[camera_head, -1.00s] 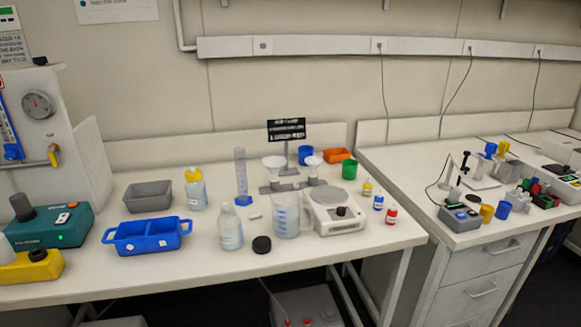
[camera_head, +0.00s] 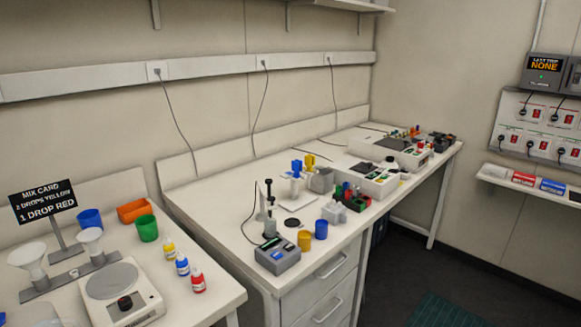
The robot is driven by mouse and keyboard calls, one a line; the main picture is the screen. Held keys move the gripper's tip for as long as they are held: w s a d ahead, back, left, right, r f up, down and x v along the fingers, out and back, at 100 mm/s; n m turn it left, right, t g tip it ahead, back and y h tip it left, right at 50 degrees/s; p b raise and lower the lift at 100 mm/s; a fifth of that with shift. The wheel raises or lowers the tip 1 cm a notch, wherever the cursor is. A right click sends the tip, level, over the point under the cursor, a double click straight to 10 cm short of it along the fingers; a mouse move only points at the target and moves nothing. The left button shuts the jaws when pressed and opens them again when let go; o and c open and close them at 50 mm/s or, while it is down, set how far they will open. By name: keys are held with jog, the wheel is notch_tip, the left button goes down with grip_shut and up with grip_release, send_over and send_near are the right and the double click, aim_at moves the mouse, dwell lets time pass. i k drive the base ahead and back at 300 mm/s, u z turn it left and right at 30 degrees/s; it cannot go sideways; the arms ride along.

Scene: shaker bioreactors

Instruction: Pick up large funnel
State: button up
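Two white funnels sit in a grey rack (camera_head: 68,279) on the left bench in the head view. The left funnel (camera_head: 28,256) has the wider mouth and looks like the large one. The smaller funnel (camera_head: 90,237) is to its right, towards the back. Both stand upright, mouths up. My gripper is not in view, so its state does not show.
A balance (camera_head: 117,293) stands right of the rack. A mix card sign (camera_head: 42,201) rises behind it. Blue, orange and green containers and several dropper bottles (camera_head: 182,265) are nearby. The right bench (camera_head: 210,197) holds instruments.

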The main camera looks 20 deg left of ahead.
aim_at(29, 257)
jog(key=u, duration=0.1)
jog(key=i, duration=0.35)
jog(key=z, duration=0.6)
jog(key=k, duration=0.15)
jog(key=u, duration=3.25)
jog(key=k, duration=0.25)
jog(key=u, duration=1.65)
